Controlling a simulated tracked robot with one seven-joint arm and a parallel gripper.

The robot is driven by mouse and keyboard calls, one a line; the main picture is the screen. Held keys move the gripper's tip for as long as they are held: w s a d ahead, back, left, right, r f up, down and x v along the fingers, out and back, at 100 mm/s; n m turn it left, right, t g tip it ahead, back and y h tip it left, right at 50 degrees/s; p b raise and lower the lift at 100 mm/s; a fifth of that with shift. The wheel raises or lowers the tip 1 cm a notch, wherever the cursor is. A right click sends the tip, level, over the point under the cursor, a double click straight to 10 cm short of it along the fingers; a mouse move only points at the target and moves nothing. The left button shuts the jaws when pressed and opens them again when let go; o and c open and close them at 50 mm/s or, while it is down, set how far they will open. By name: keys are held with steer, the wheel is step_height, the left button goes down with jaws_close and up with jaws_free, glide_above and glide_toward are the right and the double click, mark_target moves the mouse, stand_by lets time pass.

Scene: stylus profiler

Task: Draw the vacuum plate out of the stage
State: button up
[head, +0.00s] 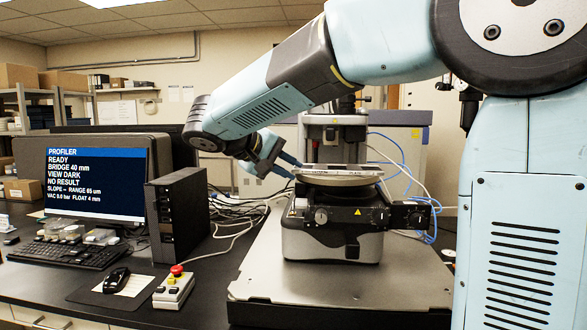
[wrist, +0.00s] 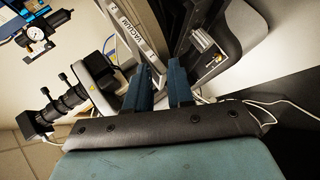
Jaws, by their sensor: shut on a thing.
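The vacuum plate (wrist: 124,30) is a silver-grey piece with the word VACUUM on its edge. In the head view the pale plate (head: 338,168) lies level at the round top of the stage (head: 335,215), above the grey and black stage body. My gripper (head: 291,167) reaches it from the left side. In the wrist view the two blue fingers (wrist: 158,72) close on the near end of the plate. How far the plate sits in the stage cannot be told.
The profiler head and column (head: 333,130) stand close behind and above the stage. A PC tower (head: 177,217), monitor (head: 100,183) and emergency-stop box (head: 174,288) stand to the left. Blue and white cables run behind the stage. The front of the metal base plate (head: 330,285) is clear.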

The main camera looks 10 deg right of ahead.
jaws_close()
steer(key=shift+w+r, duration=0.15)
steer(key=shift+r, duration=0.2)
stand_by(0.3)
steer(key=shift+r, duration=0.4)
stand_by(0.5)
steer(key=shift+r, duration=1.4)
steer(key=shift+r, duration=2.4)
steer(key=shift+d, duration=0.1)
